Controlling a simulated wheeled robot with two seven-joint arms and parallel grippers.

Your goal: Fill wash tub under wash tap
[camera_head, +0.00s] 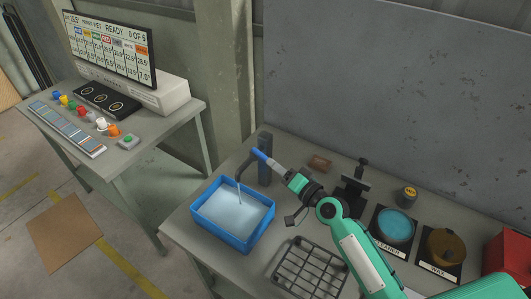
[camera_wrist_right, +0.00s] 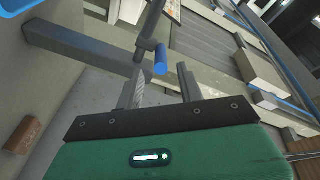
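The wash tub (camera_head: 198,218) is a blue rectangular basin on the bench, holding pale water. The dark wash tap (camera_head: 265,172) stands behind it, its spout over the tub, and a thin stream (camera_head: 240,194) falls into the water. The tap's blue handle (camera_head: 259,154) points up-left; the handle also shows in the right wrist view (camera_wrist_right: 160,60). My right gripper (camera_head: 272,161) is at the handle. In the right wrist view its fingers (camera_wrist_right: 162,78) stand apart, with the handle's end at the gap between their tips; contact is unclear. My left gripper is not in view.
A wire rack (camera_head: 308,268) lies right of the tub. A brown block (camera_head: 320,162), a small dark stand (camera_head: 355,182), a cleaner pot (camera_head: 396,226) and a wax pot (camera_head: 446,246) stand further right. A wall rises behind. A separate table (camera_head: 165,130) with a screen stands left.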

